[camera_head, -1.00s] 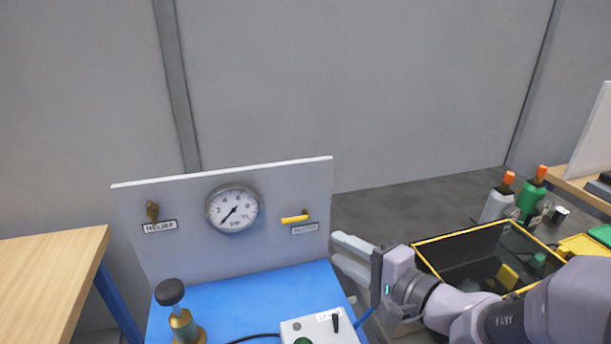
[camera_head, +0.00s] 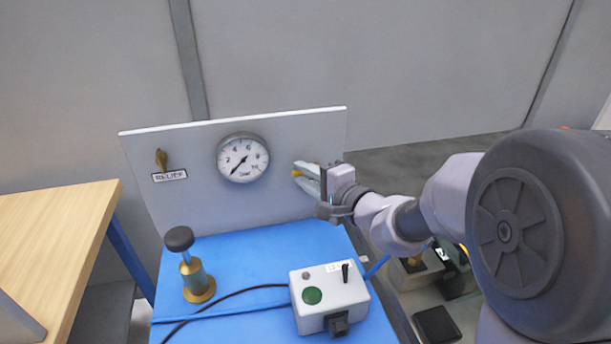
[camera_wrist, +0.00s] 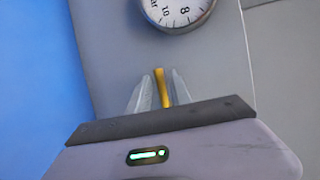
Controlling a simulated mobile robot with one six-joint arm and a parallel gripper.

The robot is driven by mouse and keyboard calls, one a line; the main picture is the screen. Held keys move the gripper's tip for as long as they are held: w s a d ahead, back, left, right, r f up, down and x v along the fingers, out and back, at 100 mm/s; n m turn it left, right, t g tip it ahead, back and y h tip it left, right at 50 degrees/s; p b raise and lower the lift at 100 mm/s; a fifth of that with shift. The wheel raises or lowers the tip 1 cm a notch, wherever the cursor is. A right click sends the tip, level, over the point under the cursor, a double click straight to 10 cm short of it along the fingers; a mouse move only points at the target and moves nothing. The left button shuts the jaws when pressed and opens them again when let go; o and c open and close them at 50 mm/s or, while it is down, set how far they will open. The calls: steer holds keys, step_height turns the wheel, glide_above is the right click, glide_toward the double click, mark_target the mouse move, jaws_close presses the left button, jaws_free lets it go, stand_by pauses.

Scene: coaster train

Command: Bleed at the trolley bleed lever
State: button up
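The yellow bleed lever (camera_wrist: 161,86) sticks out of the grey panel (camera_head: 200,205) at its right side. In the head view only a small yellow bit of the lever (camera_head: 297,173) shows beside my fingers. My gripper (camera_head: 305,172) is at the lever, reaching in from the right. In the wrist view the lever stands between the two fingers of my gripper (camera_wrist: 158,92), with a narrow gap seeming to show on the left side. I cannot tell whether the fingers touch it. The label under the lever is hidden by my gripper.
The round gauge (camera_head: 243,158) sits left of my gripper, its needle pointing lower left. The relief valve (camera_head: 161,158) is further left. A black-knobbed brass plunger (camera_head: 195,278) and a grey control box (camera_head: 328,298) stand on the blue trolley top (camera_head: 255,250). A wooden table (camera_head: 60,235) is at left.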

jaws_close()
steer(key=shift+m, duration=0.3)
steer(key=m, duration=0.2)
steer(key=r+m+t+y, duration=0.1)
steer(key=m, duration=0.1)
steer(key=d+r+m+t+y, duration=0.1)
steer(key=m, duration=0.1)
steer(key=shift+w, duration=0.1)
steer(key=m+t, duration=0.1)
steer(key=m, duration=0.3)
steer(key=d+r+m+t, duration=0.1)
steer(key=shift+w+d+m+t, duration=0.1)
steer(key=shift+w+m+t, duration=0.1)
steer(key=shift+m+t, duration=0.15)
steer(key=shift+w+d+m+t+h, duration=0.1)
steer(key=shift+d+m+t+h, duration=0.2)
steer(key=shift+m, duration=0.55)
steer(key=shift+d+m+t+h, duration=0.1)
steer(key=shift+m+t, duration=0.3)
steer(key=shift+m, duration=0.45)
steer(key=shift+w+d+m+t+h, duration=0.15)
steer(key=shift+m+t, duration=0.2)
steer(key=shift+m, duration=0.5)
steer(key=shift+s, duration=0.1)
steer(key=shift+o, duration=1.7)
jaws_free()
